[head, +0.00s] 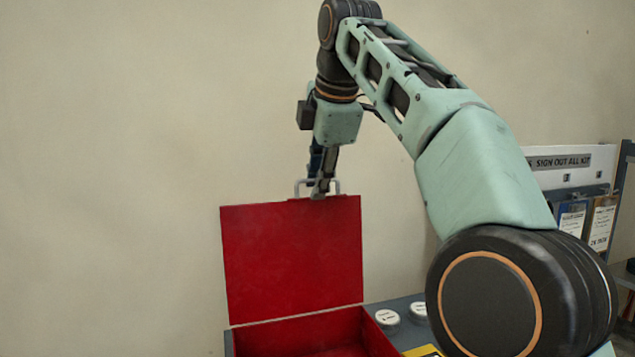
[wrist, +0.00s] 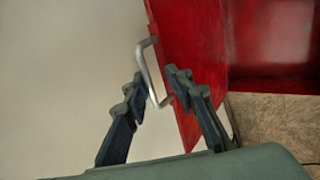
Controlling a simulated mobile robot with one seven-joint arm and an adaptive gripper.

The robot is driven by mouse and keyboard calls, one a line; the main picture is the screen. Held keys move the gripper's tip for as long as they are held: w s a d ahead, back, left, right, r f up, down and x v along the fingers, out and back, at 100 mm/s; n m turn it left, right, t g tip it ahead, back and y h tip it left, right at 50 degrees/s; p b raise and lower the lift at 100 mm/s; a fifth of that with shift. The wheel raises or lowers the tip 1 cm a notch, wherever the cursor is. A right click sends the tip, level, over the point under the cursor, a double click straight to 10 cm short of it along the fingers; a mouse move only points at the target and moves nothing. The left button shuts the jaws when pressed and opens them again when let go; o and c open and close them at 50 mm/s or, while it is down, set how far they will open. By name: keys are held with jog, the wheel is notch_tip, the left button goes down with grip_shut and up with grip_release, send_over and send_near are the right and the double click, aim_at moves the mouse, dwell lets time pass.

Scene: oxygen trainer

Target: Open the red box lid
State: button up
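The red box (head: 315,334) has its red lid (head: 293,255) raised to nearly upright. In the wrist view the lid (wrist: 185,45) rises at the centre, beside the box's red interior (wrist: 275,45). A silver handle (head: 302,186) is on the lid's top edge. My gripper (head: 320,192) is at this handle. In the wrist view my gripper's fingertips (wrist: 155,77) stand apart, one on each side of the handle bar (wrist: 151,66), with visible gaps. Contact between fingers and lid is hard to judge.
White round-topped items (head: 387,317) stand on a grey surface right of the box, near a yellow piece (head: 423,351). A sign board (head: 562,163) and hanging tags (head: 600,224) are at the right. A plain wall (head: 110,150) is behind.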

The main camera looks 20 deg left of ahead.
jog(key=shift+r, duration=0.1)
jog(key=s+d, duration=0.7)
jog(key=s, duration=0.3)
jog(key=shift+s+r, duration=0.25)
jog(key=shift+r, duration=0.2)
dwell(0.4)
